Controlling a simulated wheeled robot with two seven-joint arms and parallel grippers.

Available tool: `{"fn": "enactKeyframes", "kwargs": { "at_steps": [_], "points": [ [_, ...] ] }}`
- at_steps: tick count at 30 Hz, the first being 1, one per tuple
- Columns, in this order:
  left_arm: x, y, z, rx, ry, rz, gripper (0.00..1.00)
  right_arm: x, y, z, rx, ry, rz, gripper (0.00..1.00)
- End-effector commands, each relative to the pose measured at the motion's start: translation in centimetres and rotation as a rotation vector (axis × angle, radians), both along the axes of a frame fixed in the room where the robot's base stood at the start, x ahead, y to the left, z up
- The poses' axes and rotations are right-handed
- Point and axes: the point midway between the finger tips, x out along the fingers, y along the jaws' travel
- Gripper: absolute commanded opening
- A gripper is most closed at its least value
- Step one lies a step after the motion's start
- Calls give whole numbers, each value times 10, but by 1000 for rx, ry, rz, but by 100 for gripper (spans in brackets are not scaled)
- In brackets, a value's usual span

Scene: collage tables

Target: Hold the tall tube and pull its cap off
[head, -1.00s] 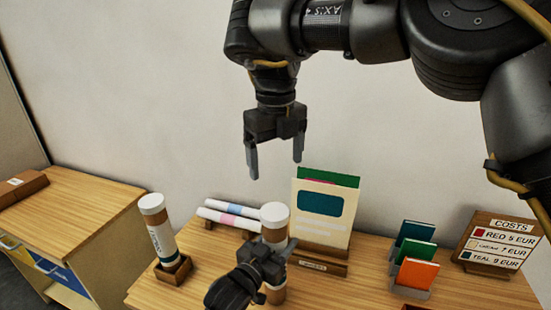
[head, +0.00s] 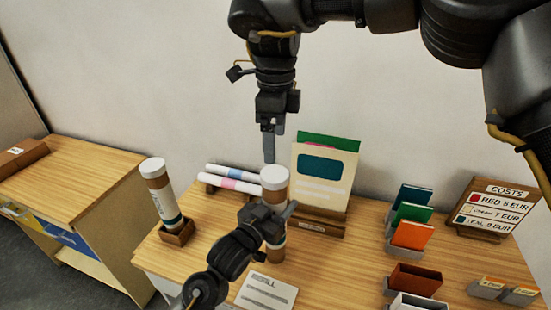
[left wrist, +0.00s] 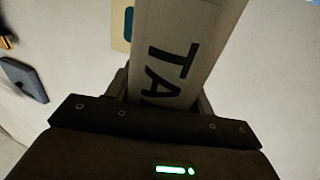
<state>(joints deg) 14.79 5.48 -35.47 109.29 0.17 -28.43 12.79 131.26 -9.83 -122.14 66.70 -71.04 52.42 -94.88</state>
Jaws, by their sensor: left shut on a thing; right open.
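The tall tube (head: 276,190) is brown with a white cap (head: 275,172) and stands upright on the table. My left gripper (head: 278,215) is shut around its body below the cap. In the left wrist view the tube's white label (left wrist: 175,50) shows the letters "TA" between the fingers. My right gripper (head: 269,158) points straight down, seen edge-on, with its fingertips just above or behind the cap. It is open and empty; I cannot tell whether it touches the cap. The tube's lower part is partly hidden by my left gripper.
Another white-capped tube (head: 161,190) leans in a wooden holder (head: 178,233) at the left. Rolled papers (head: 234,177) and a stand of cards (head: 322,175) are behind. Booklets (head: 411,235), bins (head: 415,279) and a costs sign (head: 490,210) stand to the right. A card (head: 266,292) lies in front.

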Motion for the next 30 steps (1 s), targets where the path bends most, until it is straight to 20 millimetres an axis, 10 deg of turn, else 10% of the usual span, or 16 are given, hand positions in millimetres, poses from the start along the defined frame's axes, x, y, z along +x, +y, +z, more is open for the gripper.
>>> {"fn": "enactKeyframes", "kwargs": {
  "at_steps": [13, 27, 30],
  "points": [
    [0, 0, 1, -1, -1, 0, 12, 0, 0, -74, -1, 1, -1, 85],
    [0, 0, 0, -1, -1, 0, 12, 0, 0, -86, -1, -1, -2, 85],
    [0, 0, 0, -1, -1, 0, 12, 0, 0, -85, -1, 0, -2, 72]
  ]
}}
